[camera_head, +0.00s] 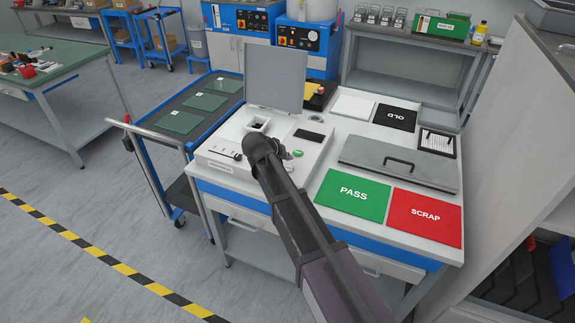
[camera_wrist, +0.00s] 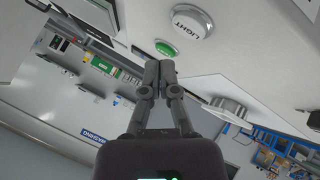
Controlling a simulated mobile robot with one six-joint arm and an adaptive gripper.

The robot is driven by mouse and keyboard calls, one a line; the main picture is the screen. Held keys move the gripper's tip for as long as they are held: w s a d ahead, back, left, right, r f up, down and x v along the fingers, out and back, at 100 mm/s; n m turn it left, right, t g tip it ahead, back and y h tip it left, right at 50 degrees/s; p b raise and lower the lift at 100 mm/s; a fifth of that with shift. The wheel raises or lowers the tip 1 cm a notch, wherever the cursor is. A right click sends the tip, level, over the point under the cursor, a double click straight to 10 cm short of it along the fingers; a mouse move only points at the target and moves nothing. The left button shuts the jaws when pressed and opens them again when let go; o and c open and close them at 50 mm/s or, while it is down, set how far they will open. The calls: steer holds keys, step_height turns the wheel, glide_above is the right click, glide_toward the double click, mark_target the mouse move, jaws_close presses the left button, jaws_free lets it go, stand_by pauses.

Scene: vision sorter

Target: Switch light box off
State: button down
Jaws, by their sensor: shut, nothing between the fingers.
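The light box is probably the white unit (camera_head: 222,150) at the left of the bench, with an upright grey panel (camera_head: 275,80) behind it. In the wrist view, a round white button marked LIGHT (camera_wrist: 193,28) sits above and right of my fingertips. A smaller green button (camera_wrist: 166,48) lies just beyond the tips; a green button also shows in the head view (camera_head: 298,153). My gripper (camera_wrist: 160,72) is shut and empty, its tips close together and apparently short of both buttons. My arm hides part of the unit in the head view.
A silver knob (camera_wrist: 228,108) stands right of my fingers. A cart with glass plates (camera_head: 205,102) stands at left.

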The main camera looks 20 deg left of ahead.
mark_target(288, 169)
steer(key=shift+r+p, duration=1.25)
steer(key=shift+r, duration=0.3)
steer(key=d+f+m+g, duration=0.1)
steer(key=d+f+g, duration=0.15)
steer(key=d, duration=1.25)
steer(key=s+d+m+g+y, duration=0.1)
steer(key=s+d+g, duration=0.1)
steer(key=s+d, duration=0.3)
steer(key=s+d+f+m+g+y+p, duration=0.1)
steer(key=s+d, duration=0.5)
steer(key=d, duration=0.7)
steer(key=s+d+m+g+y, duration=0.1)
steer(key=s+d+g, duration=0.2)
steer(key=d, duration=0.7)
steer(key=shift+s+f+y+p, duration=0.25)
steer(key=shift+s+y+p, duration=0.1)
steer(key=shift+s, duration=0.85)
